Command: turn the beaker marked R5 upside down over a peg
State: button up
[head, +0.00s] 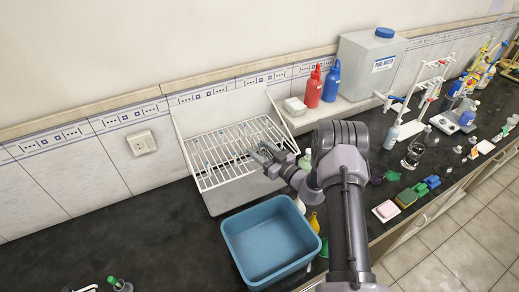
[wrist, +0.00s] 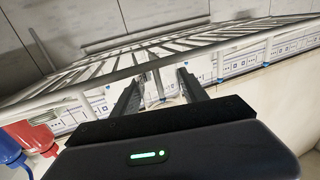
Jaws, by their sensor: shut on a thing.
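My gripper (head: 262,155) is at the right part of the white wire drying rack (head: 207,181), which leans against the wall. In the wrist view my gripper's fingers (wrist: 160,78) are apart, shut on a clear glass thing that is barely visible; I take it for the beaker. Its R5 mark, its rim and which way up it is cannot be made out. The rack's wires and several blue-tipped pegs (wrist: 220,81) show beyond the fingers. Whether the glass is around a peg or beside one cannot be told.
A blue basin (head: 268,245) stands in front of the rack. Red (head: 314,87) and blue (head: 331,82) bottles and a water canister (head: 371,62) stand on the shelf behind. Glassware, stands and sponges (head: 406,197) fill the bench at right. The dark bench at left is mostly clear.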

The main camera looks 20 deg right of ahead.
jog(key=shift+f, duration=0.25)
jog(key=o, duration=1.6)
